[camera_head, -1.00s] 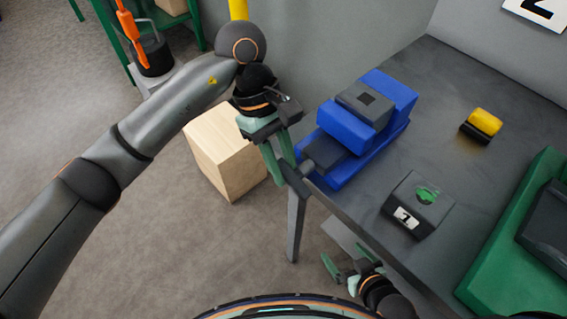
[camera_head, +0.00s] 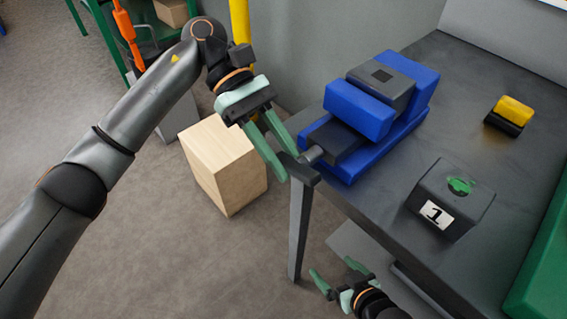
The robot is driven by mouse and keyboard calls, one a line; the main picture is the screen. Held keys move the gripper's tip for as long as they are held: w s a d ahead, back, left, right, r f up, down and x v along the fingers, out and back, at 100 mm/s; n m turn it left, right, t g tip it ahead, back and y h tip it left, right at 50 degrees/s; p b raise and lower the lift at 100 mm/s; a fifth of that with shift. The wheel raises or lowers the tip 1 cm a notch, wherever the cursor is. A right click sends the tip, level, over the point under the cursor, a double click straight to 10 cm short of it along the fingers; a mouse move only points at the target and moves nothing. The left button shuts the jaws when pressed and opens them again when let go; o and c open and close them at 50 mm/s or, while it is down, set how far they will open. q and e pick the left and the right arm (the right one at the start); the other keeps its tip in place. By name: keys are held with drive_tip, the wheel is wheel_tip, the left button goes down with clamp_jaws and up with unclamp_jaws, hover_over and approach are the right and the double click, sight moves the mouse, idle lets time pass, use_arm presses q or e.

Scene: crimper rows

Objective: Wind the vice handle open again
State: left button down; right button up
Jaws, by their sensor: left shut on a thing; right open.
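The blue vice (camera_head: 365,108) with dark grey jaws sits at the left edge of the dark workbench. Its screw (camera_head: 313,155) sticks out at the front left and carries a short dark handle (camera_head: 304,173). My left gripper (camera_head: 290,167) is shut on the handle, its green fingers either side of the handle's upper end. The fingers partly hide that end. My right gripper (camera_head: 336,281) is open and empty, low beside the bench's near edge, away from the vice.
A wooden box (camera_head: 222,165) stands on the floor below my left arm.

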use_arm(q)
drive_tip(key=shift+f, duration=0.1)
use_arm(e)
drive_tip(key=shift+s+d+f, duration=0.2)
drive_tip(key=shift+s+f, duration=0.15)
drive_tip(key=shift+f, duration=0.1)
drive_tip(key=shift+r, duration=0.1)
use_arm(q)
drive_tip(key=c, duration=0.7)
unclamp_jaws()
use_arm(e)
drive_tip(key=shift+w, duration=0.1)
use_arm(q)
drive_tip(key=p+v, duration=0.2)
drive_tip(key=v, duration=1)
drive_tip(key=shift+w+a, duration=0.25)
drive_tip(key=shift+w, duration=0.05)
use_arm(e)
drive_tip(key=shift+w+a+r, duration=0.1)
drive_tip(key=shift+a+r, duration=0.15)
drive_tip(key=shift+r, duration=0.65)
